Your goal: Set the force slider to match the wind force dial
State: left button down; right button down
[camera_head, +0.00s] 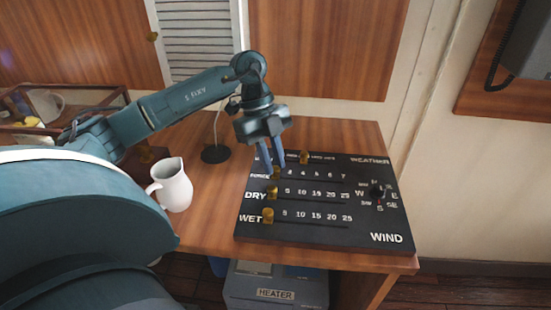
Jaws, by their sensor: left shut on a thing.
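The black weather board (340,231) lies on the wooden desk. Its FORCE row, second from the top, has a brass slider knob (277,173) near its left end, with numbers up to 7 to its right. My left gripper (273,170) reaches down from above with its blue fingers shut on this knob, partly hiding it and the row's left end. A round black WIND dial (377,194) with compass letters sits at the board's right. No separate wind force dial can be made out. My right gripper is not in view.
The top row's brass knob (304,157), the DRY knob (272,192) and the WET knob (268,215) are close by. A white jug (173,188) and a black lamp base (215,154) stand left of the board. A heater (276,287) is below the desk.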

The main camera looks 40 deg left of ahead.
pick_arm(q)
jog(key=c, duration=1.3)
grip_release()
jog(key=shift+s+a, duration=0.15)
jog(key=shift+a, duration=0.1)
jog(key=v, duration=1.3)
jog(key=shift+p, duration=0.35)
jog(key=shift+d, duration=0.1)
